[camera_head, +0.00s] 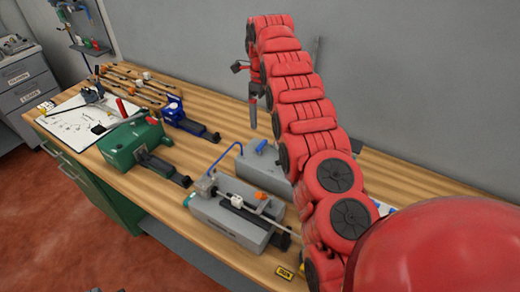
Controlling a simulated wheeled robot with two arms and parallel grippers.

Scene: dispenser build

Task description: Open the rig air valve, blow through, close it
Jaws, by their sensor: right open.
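The grey test rig (232,222) stands on the bench at front centre. A blue tube (222,152) arches up from its left end. A small orange part (261,195) sits on top of the rig; I cannot tell if it is the air valve or how it is set. A grey box (250,172) with a blue part (261,145) on top stands behind, partly hidden by my right arm. My right gripper (253,122) points down above the back of the bench, open and apart from the rig, with nothing seen in it. My left gripper is out of view.
A green vise (125,145) and a blue vise (187,117) stand left of the rig. A paper sheet (75,125) and several tools lie further left. My red arm hides much of the bench's right side.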

